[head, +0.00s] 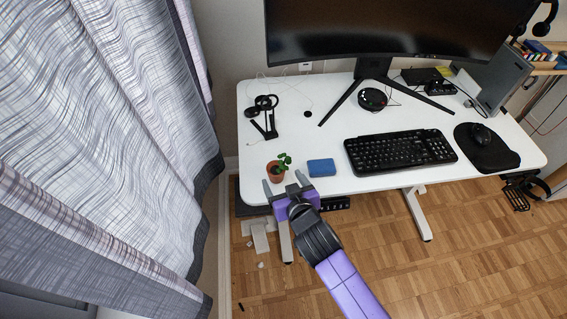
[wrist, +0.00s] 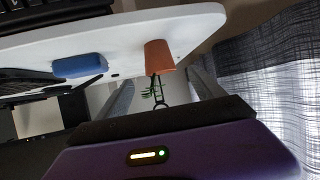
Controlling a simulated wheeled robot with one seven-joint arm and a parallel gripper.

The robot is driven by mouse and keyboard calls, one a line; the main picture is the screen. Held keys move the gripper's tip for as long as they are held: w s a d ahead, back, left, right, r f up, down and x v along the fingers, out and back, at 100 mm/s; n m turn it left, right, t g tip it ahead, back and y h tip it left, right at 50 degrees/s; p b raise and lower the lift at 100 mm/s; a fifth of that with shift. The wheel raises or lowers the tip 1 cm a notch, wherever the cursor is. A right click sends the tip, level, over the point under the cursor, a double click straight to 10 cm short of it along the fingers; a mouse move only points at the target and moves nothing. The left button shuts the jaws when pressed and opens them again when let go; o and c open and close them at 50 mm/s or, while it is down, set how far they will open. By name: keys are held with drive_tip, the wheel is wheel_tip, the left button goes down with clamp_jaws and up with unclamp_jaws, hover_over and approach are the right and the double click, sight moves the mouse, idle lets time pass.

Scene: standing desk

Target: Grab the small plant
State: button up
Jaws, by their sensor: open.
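The small plant (head: 284,160) has green leaves and stands upright in a terracotta pot (head: 275,173) near the front left edge of the white desk (head: 240,130). My gripper (head: 283,180) is at that front edge, with its fingers apart and pointing toward the pot. In the wrist view the scene looks upside down; the pot (wrist: 160,56) and the leaves (wrist: 150,92) appear between the two open fingers. Nothing is gripped. Whether a finger touches the pot I cannot tell.
A blue box (head: 321,168) lies just right of the plant. A keyboard (head: 400,151) is farther right, and a black stand (head: 265,122) is behind. A grey curtain (head: 110,120) hangs left of the desk.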

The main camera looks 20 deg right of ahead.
sight(278, 173)
drive_tip(key=shift+w+d+f, duration=0.15)
drive_tip(key=shift+w, duration=0.1)
drive_tip(key=shift+p+x, duration=0.4)
drive_tip(key=shift+x, duration=3.1)
drive_tip(key=shift+f, duration=0.15)
drive_tip(key=c, duration=1.6)
